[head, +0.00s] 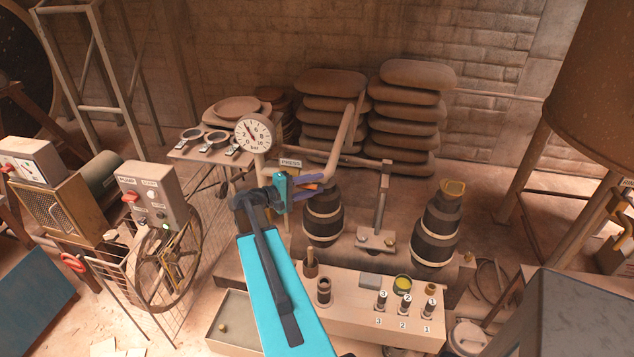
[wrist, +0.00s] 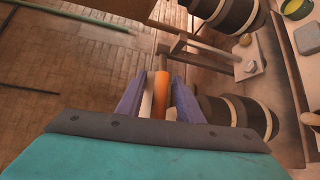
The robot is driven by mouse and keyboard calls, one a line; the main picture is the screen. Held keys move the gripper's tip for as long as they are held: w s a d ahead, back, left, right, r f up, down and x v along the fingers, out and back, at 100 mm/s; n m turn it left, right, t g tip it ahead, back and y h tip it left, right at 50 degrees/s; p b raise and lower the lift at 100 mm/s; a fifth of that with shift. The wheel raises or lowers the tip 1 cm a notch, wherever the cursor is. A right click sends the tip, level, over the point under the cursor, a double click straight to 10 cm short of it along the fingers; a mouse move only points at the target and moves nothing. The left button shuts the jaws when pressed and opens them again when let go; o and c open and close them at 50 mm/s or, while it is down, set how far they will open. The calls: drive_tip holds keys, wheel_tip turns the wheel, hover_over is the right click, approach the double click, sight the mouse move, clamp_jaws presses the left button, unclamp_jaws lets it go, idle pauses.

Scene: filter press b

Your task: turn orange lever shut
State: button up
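The orange lever (wrist: 160,97) lies between the two purple fingers of my gripper (wrist: 160,78) in the wrist view. Gaps show on both sides of it, so the gripper looks open around the lever and not clamped on it. In the head view only a small bit of the orange lever (head: 313,186) shows beside the purple fingers of my gripper (head: 316,185). It is near the pipe below the round gauge (head: 255,133). My wrist and fingers hide most of the lever and its valve there.
Pipework (head: 345,145) rises just behind my gripper. Dark banded barrels stand close to the right, one (head: 323,218) near the fingers. A bench (head: 350,310) with numbered sockets lies in front. A handwheel (head: 168,270) and pump box (head: 150,195) stand left.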

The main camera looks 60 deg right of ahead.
drive_tip(key=shift+s+d+f, duration=0.15)
drive_tip(key=shift+s+d, duration=0.15)
drive_tip(key=shift+d, duration=0.3)
